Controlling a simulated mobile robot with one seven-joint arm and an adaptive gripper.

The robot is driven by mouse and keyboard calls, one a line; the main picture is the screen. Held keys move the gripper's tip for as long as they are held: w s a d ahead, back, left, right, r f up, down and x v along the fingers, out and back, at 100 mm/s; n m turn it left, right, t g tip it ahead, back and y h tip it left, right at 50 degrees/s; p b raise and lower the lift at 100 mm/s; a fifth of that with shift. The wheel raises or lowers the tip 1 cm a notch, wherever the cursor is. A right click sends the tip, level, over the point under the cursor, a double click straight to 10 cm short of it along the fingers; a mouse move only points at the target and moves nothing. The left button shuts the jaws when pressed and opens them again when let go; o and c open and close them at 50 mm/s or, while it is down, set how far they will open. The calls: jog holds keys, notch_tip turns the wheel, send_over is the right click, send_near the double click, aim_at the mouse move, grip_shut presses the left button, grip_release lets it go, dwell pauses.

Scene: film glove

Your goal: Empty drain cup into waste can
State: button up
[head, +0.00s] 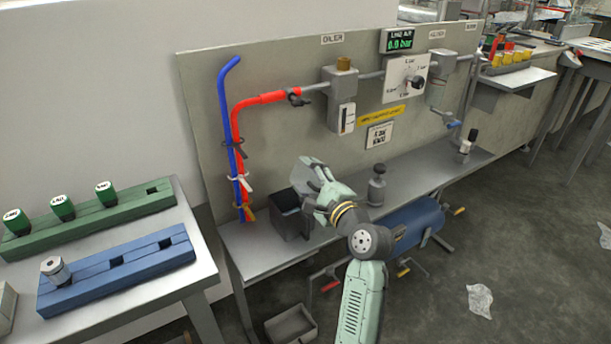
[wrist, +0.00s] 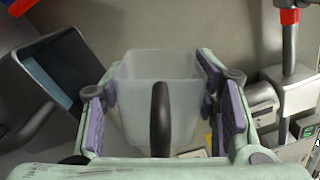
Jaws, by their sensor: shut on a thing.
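My gripper (head: 318,191) is shut on a translucent whitish drain cup (head: 306,172) above the bench, in front of the panel. In the wrist view the cup (wrist: 180,73) sits between the purple finger pads of my gripper (wrist: 162,108), its dark handle toward the camera. The cup looks tilted in the head view; I cannot make out any liquid in it. A dark grey waste can (head: 289,223) stands on the bench just left of and below my gripper, partly hidden by it. In the wrist view the can (wrist: 42,55) is at the left, with something blue inside.
Red and blue hoses (head: 231,140) hang on the panel behind the can. A grey bottle-like part (head: 377,186) stands on the bench to the right. A blue tank (head: 415,222) is below. A side table (head: 170,290) with green and blue racks is at the left.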

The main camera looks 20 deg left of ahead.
jog(key=m+p, duration=0.1)
jog(key=r+m+p, duration=0.1)
jog(key=shift+w+d+r+m, duration=0.15)
jog(key=shift+r+m, duration=0.05)
jog(key=shift+m, duration=0.1)
jog(key=m+p, duration=0.2)
jog(key=m, duration=0.1)
jog(key=m+p, duration=0.1)
jog(key=shift+w+d+r+m, duration=0.15)
jog(key=shift+r+m, duration=0.1)
jog(key=shift+m, duration=0.15)
jog(key=m+p, duration=0.2)
jog(key=p, duration=0.2)
jog(key=m+p, duration=0.2)
jog(key=p, duration=0.1)
jog(key=shift+f+p, duration=0.4)
jog(key=shift+f+m+p, duration=0.3)
jog(key=shift+m+p, duration=0.5)
jog(key=shift+p, duration=0.1)
